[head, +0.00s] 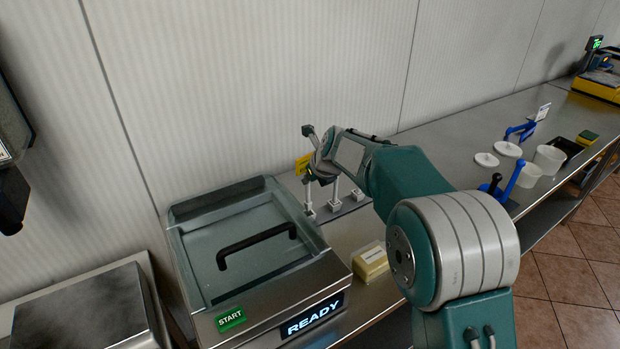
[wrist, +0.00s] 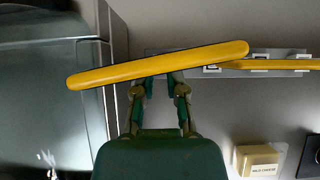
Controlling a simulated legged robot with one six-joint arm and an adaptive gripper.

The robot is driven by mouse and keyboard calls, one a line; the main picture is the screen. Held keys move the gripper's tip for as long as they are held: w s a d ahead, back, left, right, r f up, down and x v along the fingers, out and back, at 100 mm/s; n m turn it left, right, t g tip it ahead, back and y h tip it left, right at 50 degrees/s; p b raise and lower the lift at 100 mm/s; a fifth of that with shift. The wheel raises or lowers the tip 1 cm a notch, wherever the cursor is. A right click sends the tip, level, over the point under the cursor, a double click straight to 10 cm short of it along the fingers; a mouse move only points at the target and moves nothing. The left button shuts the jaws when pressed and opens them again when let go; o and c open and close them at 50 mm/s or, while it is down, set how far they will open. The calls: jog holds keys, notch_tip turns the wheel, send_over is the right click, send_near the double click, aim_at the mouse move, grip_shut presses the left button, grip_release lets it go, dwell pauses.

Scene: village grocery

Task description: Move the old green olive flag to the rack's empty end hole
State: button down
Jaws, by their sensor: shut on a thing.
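My gripper (head: 317,172) is over the rack, shut on a yellow flag (head: 303,164); its lettering is too small to read, so I cannot tell if it is the olive one. In the wrist view this flag (wrist: 160,67) is a long yellow bar seen edge-on, slightly tilted, across my gripper's fingers (wrist: 160,82). The grey rack (wrist: 232,72) lies behind and below. A second yellow flag (wrist: 285,64) stands along the rack's right part. In the head view the rack (head: 346,209) shows several pale posts and sockets; my arm hides its right part. I cannot tell which hole is empty.
A steel machine (head: 250,235) with a handled lid and a READY display stands left of the rack. A cheese block (head: 371,260) lies in front of the rack. White tubs (head: 549,158), lids and blue stands are further right. A wall (head: 250,80) closes the back.

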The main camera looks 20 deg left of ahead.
aim_at(309, 191)
jog(key=shift+a, duration=0.15)
jog(key=shift+f, duration=0.1)
jog(key=shift+d+f, duration=0.25)
jog(key=shift+d, duration=0.05)
jog(key=shift+a+f, duration=0.1)
jog(key=shift+f, duration=1.55)
dwell(1.7)
jog(key=c, duration=0.6)
grip_release()
jog(key=shift+c, duration=0.6)
